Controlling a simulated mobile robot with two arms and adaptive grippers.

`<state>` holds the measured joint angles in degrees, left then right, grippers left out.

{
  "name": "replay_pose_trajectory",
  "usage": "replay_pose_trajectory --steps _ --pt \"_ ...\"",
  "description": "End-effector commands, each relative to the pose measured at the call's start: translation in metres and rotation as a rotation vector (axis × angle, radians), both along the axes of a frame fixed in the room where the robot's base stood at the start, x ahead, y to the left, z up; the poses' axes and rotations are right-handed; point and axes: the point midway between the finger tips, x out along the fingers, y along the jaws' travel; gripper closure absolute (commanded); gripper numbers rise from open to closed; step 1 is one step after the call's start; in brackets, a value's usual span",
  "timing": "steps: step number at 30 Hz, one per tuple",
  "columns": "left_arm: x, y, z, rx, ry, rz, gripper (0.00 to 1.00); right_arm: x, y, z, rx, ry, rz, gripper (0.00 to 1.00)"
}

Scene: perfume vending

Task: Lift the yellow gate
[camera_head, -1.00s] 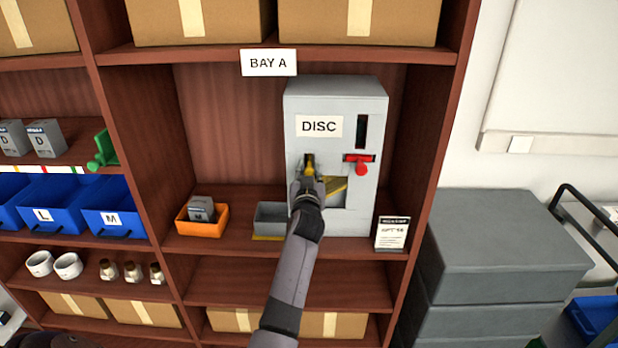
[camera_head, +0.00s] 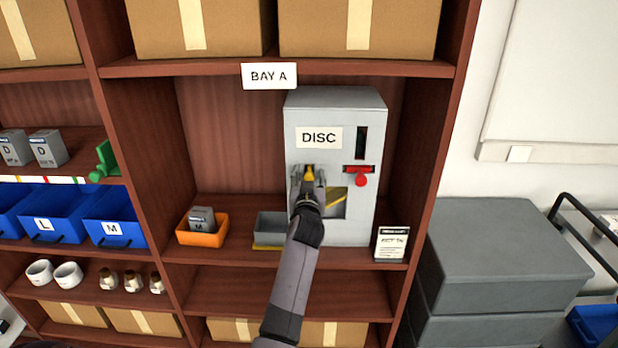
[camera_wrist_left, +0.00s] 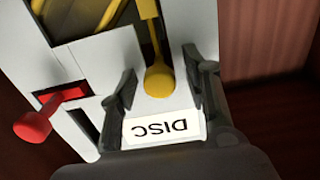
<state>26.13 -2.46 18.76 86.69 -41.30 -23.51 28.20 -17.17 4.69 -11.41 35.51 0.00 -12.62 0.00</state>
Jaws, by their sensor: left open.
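The grey DISC machine (camera_head: 348,110) stands on the shelf under the BAY A sign. Its yellow gate shows as a yellow knob (camera_head: 309,172) on the front, and a yellow slanted piece shows in the window beside it. My left gripper (camera_head: 308,180) is at the machine's front, at the knob. In the left wrist view, the yellow knob (camera_wrist_left: 158,80) lies between the two open fingers of my left gripper (camera_wrist_left: 163,92), with gaps on both sides. A red lever (camera_head: 361,180) is on the machine's right; it also shows in the wrist view (camera_wrist_left: 35,125). My right gripper is not seen.
A grey tray (camera_head: 268,231) and an orange bin (camera_head: 200,238) holding a grey box stand left of the machine. A small sign card (camera_head: 391,244) stands at its right. Shelf side walls bound the bay.

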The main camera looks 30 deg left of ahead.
Motion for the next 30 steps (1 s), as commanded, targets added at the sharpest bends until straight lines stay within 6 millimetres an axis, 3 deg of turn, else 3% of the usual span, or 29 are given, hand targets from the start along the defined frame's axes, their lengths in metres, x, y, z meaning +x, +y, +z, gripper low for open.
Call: replay_pose_trajectory --steps 5,18,30 --pt "-0.008 -0.005 -0.001 -0.001 -0.001 -0.001 0.56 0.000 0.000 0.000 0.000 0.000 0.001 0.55" --pt "-0.060 -0.037 -0.001 -0.001 0.001 -0.001 0.56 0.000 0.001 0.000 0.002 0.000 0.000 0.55" --pt "-0.064 -0.039 0.000 0.000 0.000 0.000 0.56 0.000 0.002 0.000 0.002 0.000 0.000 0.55"
